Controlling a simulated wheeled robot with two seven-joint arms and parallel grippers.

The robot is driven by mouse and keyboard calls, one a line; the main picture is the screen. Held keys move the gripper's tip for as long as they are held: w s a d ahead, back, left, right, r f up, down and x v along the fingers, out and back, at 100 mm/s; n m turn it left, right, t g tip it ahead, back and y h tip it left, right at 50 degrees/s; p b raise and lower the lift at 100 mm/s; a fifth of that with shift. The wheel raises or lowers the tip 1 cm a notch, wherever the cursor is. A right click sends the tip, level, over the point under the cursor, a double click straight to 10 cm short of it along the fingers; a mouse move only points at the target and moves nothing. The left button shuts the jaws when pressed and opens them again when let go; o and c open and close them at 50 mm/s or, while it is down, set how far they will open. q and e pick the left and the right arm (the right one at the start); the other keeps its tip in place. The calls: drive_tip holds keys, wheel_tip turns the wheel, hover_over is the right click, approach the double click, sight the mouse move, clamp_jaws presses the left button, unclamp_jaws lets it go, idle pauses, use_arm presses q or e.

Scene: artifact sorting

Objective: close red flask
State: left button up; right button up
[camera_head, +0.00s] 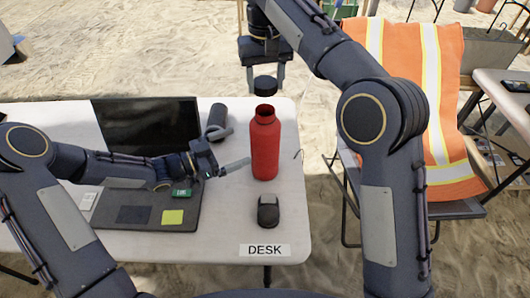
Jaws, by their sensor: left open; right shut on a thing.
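The red flask (265,150) stands upright on the white desk (285,215), its open neck facing up. A black cap (265,86) is between the fingers of my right gripper (266,78), above the flask's mouth, with a visible gap. My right gripper points down and is shut on the cap. My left gripper (238,148) is open, just left of the flask's body. One of its fingers reaches close to the flask's side; I cannot tell whether it touches.
A laptop (150,125) is open on the left, partly behind my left arm. A dark cylinder (217,117) stands behind my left gripper. A chair with an orange vest (450,120) is right of the desk.

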sight(265, 135)
use_arm(q)
drive_tip(key=x, duration=1)
drive_tip(key=shift+d, duration=0.1)
drive_tip(key=c, duration=1.4)
drive_tip(key=shift+o, duration=0.2)
use_arm(e)
drive_tip(key=shift+f, duration=2.5)
drive_tip(key=shift+f, duration=0.1)
drive_tip(key=shift+f, duration=0.8)
drive_tip(key=shift+f, duration=0.55)
